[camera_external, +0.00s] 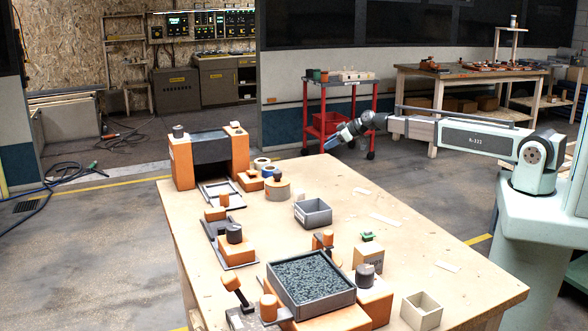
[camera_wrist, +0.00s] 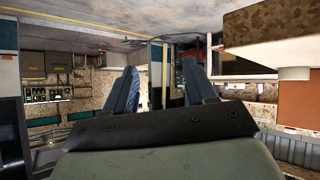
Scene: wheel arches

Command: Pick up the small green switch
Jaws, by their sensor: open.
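The small green switch (camera_external: 367,237) sits on top of a tan block (camera_external: 367,258) on the right side of the wooden table in the external view. My gripper (camera_external: 338,138) is out past the table's far right edge, above and well away from the switch. In the wrist view my gripper (camera_wrist: 161,92) shows two blue fingers spread apart with nothing between them. The switch is not recognisable in the wrist view, which looks out into the room and appears upside down.
The table (camera_external: 460,290) also holds a grey open box (camera_external: 313,212), a large tray of dark bits (camera_external: 311,279), a small pale box (camera_external: 421,310) and an orange arch (camera_external: 181,160). Dark cylinders stand near the switch. A red cart (camera_external: 325,120) stands behind my gripper.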

